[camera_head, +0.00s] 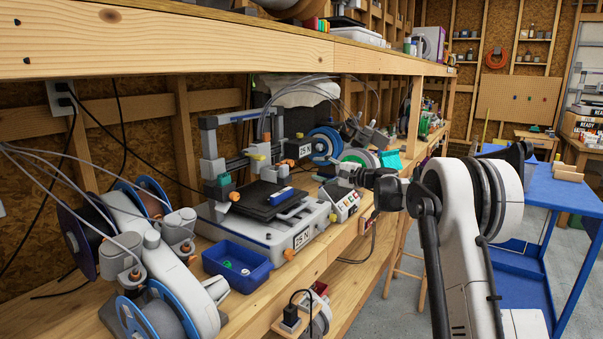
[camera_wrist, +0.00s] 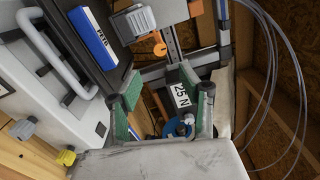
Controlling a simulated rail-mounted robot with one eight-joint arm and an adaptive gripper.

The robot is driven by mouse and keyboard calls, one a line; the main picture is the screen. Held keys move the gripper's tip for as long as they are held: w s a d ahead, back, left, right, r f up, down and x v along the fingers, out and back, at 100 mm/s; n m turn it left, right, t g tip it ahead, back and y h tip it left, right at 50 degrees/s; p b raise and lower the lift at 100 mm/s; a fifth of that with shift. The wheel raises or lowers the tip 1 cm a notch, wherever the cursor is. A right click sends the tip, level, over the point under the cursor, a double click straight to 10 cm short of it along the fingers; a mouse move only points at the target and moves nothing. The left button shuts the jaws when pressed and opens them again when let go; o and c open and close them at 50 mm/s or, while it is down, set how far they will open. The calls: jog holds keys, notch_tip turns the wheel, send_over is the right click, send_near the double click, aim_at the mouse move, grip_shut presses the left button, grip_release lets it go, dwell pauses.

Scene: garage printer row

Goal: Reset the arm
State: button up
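My gripper (camera_wrist: 163,108) shows in the wrist view as two fingers with green pads, spread apart with nothing between them. A dark block labelled "25 N" (camera_wrist: 181,94) lies beyond the gap. In the head view my arm reaches left over the bench edge, and its end (camera_head: 347,172) is just right of the 3D printer (camera_head: 258,222). The fingers are too small there to make out. A blue block (camera_head: 281,196) lies on the printer's dark bed; it also shows in the wrist view (camera_wrist: 93,38).
A blue bin (camera_head: 238,264) with small parts stands on the bench front. Filament spools (camera_head: 325,145) stand behind the printer, with loose tubes above. A wooden shelf (camera_head: 180,45) overhangs the bench. A blue table (camera_head: 555,190) stands right; the floor between is partly clear.

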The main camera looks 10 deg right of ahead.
jog(key=s+a+r+n+g+h, duration=0.15)
jog(key=s+a, duration=0.25)
jog(key=s, duration=0.6)
jog(key=s+a+r+n+g+h, duration=0.1)
jog(key=s+a+n+g+h, duration=0.15)
jog(key=s, duration=0.75)
jog(key=s+a+r+n+g+h, duration=0.15)
jog(key=s+a, duration=0.35)
jog(key=s, duration=0.5)
jog(key=s+d+f+n+h, duration=0.1)
jog(key=s+f, duration=0.3)
jog(key=s, duration=0.6)
jog(key=s+d+f+n+h, duration=0.2)
jog(key=s+f+h, duration=0.2)
jog(key=s, duration=0.7)
jog(key=s+d+f+n+h, duration=0.2)
jog(key=s+f, duration=0.4)
jog(key=s, duration=0.4)
jog(key=shift+s+d, duration=0.2)
jog(key=shift+s, duration=0.15)
jog(key=shift+n, duration=0.25)
